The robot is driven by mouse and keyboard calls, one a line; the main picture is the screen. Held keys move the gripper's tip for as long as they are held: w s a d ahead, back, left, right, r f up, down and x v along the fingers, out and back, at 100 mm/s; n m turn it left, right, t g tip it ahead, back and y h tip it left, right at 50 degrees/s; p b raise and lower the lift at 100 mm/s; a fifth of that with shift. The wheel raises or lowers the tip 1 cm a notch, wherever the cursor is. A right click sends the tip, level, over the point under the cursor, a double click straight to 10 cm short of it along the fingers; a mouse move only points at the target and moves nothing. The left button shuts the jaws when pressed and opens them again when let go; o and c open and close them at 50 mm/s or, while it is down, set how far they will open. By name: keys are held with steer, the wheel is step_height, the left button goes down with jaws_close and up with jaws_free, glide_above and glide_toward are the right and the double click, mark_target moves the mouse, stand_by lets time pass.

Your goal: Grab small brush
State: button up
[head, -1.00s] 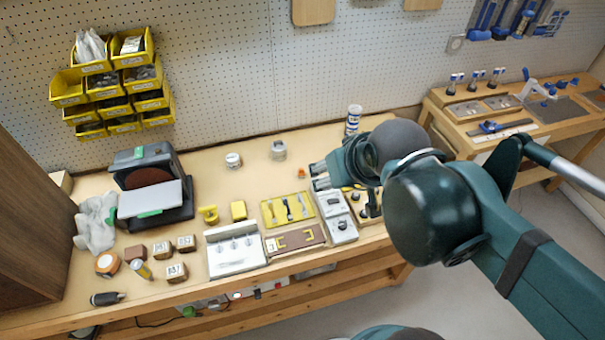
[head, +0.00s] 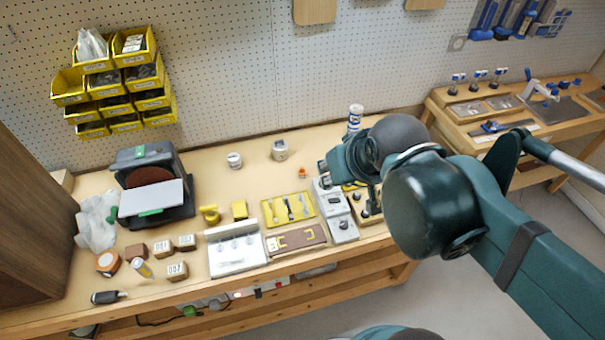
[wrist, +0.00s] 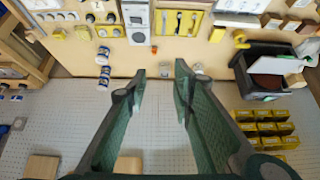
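A yellow tray (head: 269,220) on the bench holds several small slim tools with light and dark parts. They look like brushes or similar hand tools, but they are too small for me to tell which is the small brush. The tray also shows at the top of the wrist view (wrist: 168,31). My gripper (head: 323,174) is above the bench, to the right of the tray and above the grey device. In the wrist view my gripper (wrist: 160,74) is open, with nothing between its two fingers.
A grey device (head: 341,222) stands right of the tray, partly behind my arm. A white box (head: 236,255) and a brown board (head: 290,242) lie in front. A small orange item (head: 302,172) and two jars stand behind. A sander (head: 152,185) is at left. The back middle is fairly clear.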

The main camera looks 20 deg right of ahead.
steer(key=w+a+f+n+g+y+b, duration=0.1)
steer(key=w+f+n+y+b, duration=0.15)
steer(key=w, duration=0.45)
steer(key=w+a+f+n+g+y+b, duration=0.1)
steer(key=w+f+b, duration=0.1)
steer(key=w+f, duration=0.3)
steer(key=n+g+y+b, duration=0.2)
steer(key=n+y+b, duration=0.7)
steer(key=n, duration=0.2)
glide_toward(304, 168)
steer(key=a, duration=0.4)
steer(key=shift+w, duration=0.2)
steer(key=shift+d+f+n+y, duration=0.15)
steer(key=shift+d+f+n, duration=0.05)
steer(key=shift+f, duration=0.2)
steer(key=shift+d+f+n+y, duration=0.1)
steer(key=shift+d+f+n, duration=0.1)
steer(key=shift+f, duration=0.2)
steer(key=shift+x, duration=1.3)
steer(key=shift+w+b, duration=0.1)
steer(key=shift+b, duration=0.2)
steer(key=shift+b+x, duration=0.7)
steer(key=shift+x, duration=1.85)
